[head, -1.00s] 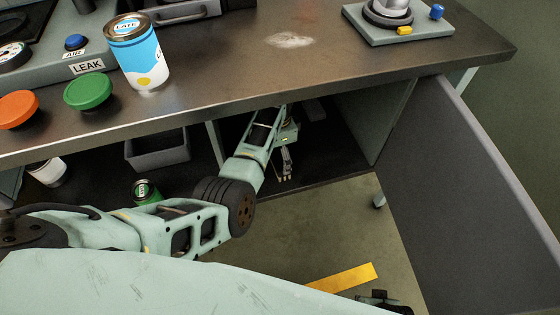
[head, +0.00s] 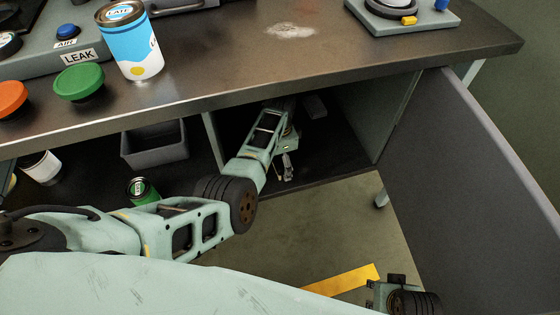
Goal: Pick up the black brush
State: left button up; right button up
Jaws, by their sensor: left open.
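My left arm reaches from the left into the open compartment under the bench. Its gripper (head: 286,174) is open at the compartment's front edge, with nothing seen between its fingers. A small dark grey object (head: 315,106) lies deeper in the compartment, beyond the gripper and apart from it. It may be the black brush, but its shape is too small and dim to be sure. My left forearm hides part of the compartment. Part of my right arm shows at the bottom right, but its fingers are not seen.
The compartment door (head: 470,180) stands open on the right. The bench top (head: 235,60) overhangs the arm. A grey bin (head: 155,146), a green can (head: 143,190) and a white can (head: 42,167) are on the lower left shelf. A blue-white can (head: 130,45) stands on top.

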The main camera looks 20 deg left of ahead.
aim_at(280, 156)
pick_arm(q)
jog(key=c, duration=1.1)
jog(key=shift+r, duration=0.15)
notch_tip(280, 156, up, 10)
jog(key=p, duration=0.4)
pick_arm(e)
jog(key=s+f+g, duration=0.1)
jog(key=s+f, duration=0.4)
jog(key=f, duration=0.7)
jog(key=shift+d, duration=0.3)
jog(key=shift+s, duration=0.1)
